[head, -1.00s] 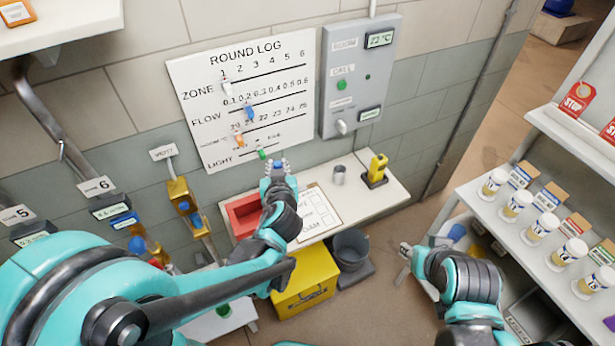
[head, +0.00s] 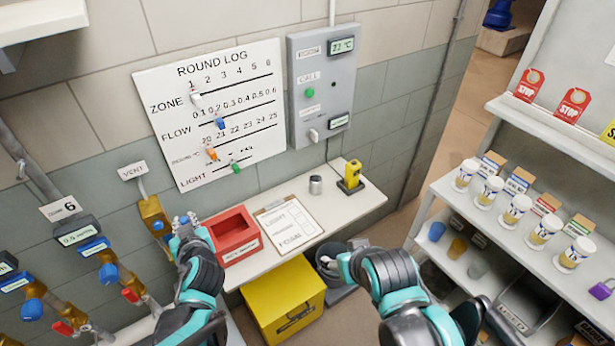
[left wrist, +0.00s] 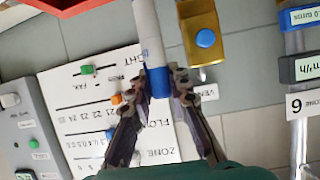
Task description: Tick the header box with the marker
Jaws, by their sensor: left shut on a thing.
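My left gripper (head: 186,222) is upright just left of the red tray, in front of the wall. In the left wrist view its fingers (left wrist: 158,85) are shut on the marker (left wrist: 147,35), a white rod with a blue section between the fingertips. The clipboard (head: 268,214) lies on the white bench right of the red tray, with a white form (head: 285,228) bearing printed words and boxes. The header box is too small to tell apart. My right gripper (head: 333,262) is by the grey bucket; its fingers are unclear.
The red tray (head: 238,252) stands between my left gripper and the clipboard. A metal cup (head: 315,185) and yellow device (head: 351,178) stand behind the clipboard. The round log board (head: 220,110) hangs above. A yellow bin (head: 285,300) is below the bench; shelves (head: 480,215) are right.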

